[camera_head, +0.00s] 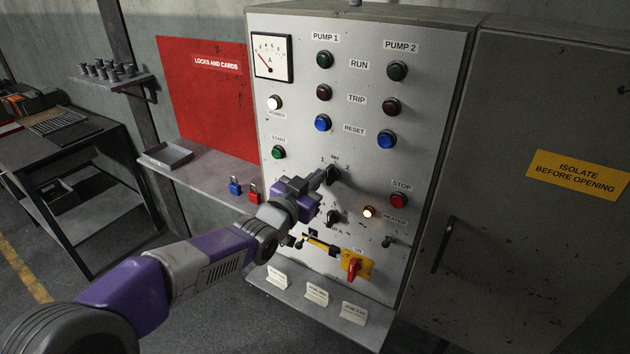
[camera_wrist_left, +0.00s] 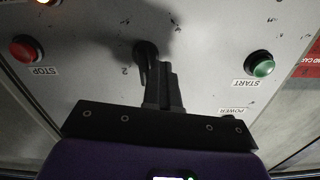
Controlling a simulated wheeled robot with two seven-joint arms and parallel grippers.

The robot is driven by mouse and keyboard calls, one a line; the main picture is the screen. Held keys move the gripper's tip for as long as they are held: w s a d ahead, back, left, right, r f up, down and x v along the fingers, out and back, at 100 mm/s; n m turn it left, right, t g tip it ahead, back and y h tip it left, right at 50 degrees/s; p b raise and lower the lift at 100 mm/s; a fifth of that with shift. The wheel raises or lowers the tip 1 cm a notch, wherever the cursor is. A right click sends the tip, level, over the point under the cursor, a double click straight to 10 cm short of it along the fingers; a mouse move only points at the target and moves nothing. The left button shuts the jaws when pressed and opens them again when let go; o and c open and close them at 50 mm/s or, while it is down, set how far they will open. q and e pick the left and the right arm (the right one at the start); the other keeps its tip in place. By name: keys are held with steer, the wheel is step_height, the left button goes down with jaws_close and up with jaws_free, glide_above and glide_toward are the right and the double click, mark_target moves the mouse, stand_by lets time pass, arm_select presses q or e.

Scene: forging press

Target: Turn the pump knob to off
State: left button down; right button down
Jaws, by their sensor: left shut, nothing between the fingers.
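The pump knob (camera_head: 333,174) is a black selector on the grey panel, under a label reading 1, OFF and 2. In the left wrist view the black knob (camera_wrist_left: 147,52) shows upside down, with the 2 to its left. My left gripper (camera_head: 318,180) is shut, with its fingertips right at the knob's left side in the head view. In the wrist view the closed fingers (camera_wrist_left: 163,86) overlap the knob's edge. I cannot tell whether they touch it. The fingers partly hide the knob and its labels, so its exact setting is unclear. My right gripper is not in view.
A second black knob (camera_head: 334,217), a lit heater lamp (camera_head: 368,212) and a red stop button (camera_head: 398,200) sit close by. A red switch (camera_head: 353,268) on yellow is lower. A shelf with padlocks (camera_head: 235,187) stands left of the panel.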

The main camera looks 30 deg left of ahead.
arm_select(q)
steer(key=s+a, duration=0.1)
steer(key=s, duration=0.7)
steer(key=shift+s+a, duration=0.15)
steer(key=shift+a, duration=0.05)
stand_by(0.6)
stand_by(0.4)
